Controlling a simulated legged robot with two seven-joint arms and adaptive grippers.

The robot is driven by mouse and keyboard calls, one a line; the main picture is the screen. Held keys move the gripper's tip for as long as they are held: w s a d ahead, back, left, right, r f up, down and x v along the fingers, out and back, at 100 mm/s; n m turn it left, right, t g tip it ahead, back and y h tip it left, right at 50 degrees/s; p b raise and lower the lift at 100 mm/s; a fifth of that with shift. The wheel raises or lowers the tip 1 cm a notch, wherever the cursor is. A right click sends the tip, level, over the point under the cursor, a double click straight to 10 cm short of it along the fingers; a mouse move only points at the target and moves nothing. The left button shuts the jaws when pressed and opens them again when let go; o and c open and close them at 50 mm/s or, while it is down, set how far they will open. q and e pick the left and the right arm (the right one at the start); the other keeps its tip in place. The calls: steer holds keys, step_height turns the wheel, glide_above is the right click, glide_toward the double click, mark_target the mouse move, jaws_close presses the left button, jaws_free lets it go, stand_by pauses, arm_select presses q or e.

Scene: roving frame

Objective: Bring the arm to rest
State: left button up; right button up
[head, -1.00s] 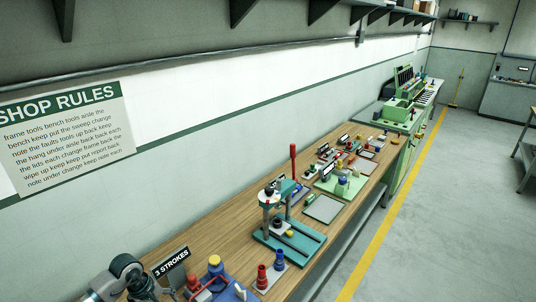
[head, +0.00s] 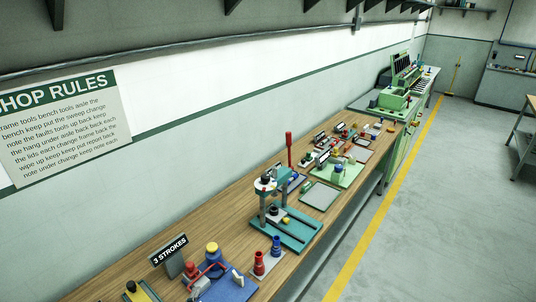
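Neither of my arms nor grippers shows in the head view now. A long wooden workbench (head: 190,222) runs along the wall from the lower left towards the back. On it stand a teal press (head: 283,231) with a red lever (head: 289,150), and a blue fixture (head: 228,287) with red and yellow parts. A black "3 STROKES" sign (head: 168,250) stands behind the blue fixture. A red cylinder (head: 259,263) and a blue cylinder (head: 276,246) stand beside it.
A grey tray (head: 319,196) and a light green board (head: 340,173) lie farther along the bench. A green machine (head: 400,95) stands at its far end. Shelves hang above.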

arm_select(q)
steer(key=s+a+f+n+g+y, duration=0.25)
steer(key=s+f+n+g, duration=0.5)
steer(key=s+f, duration=0.5)
steer(key=s+f+n+g+h, duration=0.1)
steer(key=s+f+n+g, duration=0.15)
steer(key=s, duration=0.35)
steer(key=s+f+n+g+h, duration=0.1)
steer(key=s+f+n+g, duration=0.15)
steer(key=s, duration=0.35)
step_height(320, 180, down, 29)
steer(key=g+b, duration=0.2)
steer(key=b, duration=0.3)
steer(key=s+a+f+b, duration=0.1)
steer(key=s+f+b, duration=0.1)
steer(key=s+f, duration=0.7)
steer(key=s+a+f+g+b, duration=0.1)
steer(key=s+f+b, duration=0.2)
steer(key=s+f, duration=0.7)
step_height(320, 180, down, 5)
steer(key=shift+s+a+r+m, duration=0.2)
steer(key=shift+s+a+m, duration=0.1)
steer(key=shift+m, duration=0.15)
arm_select(e)
step_height(320, 180, down, 10)
steer(key=a, duration=0.1)
steer(key=shift+s, duration=0.3)
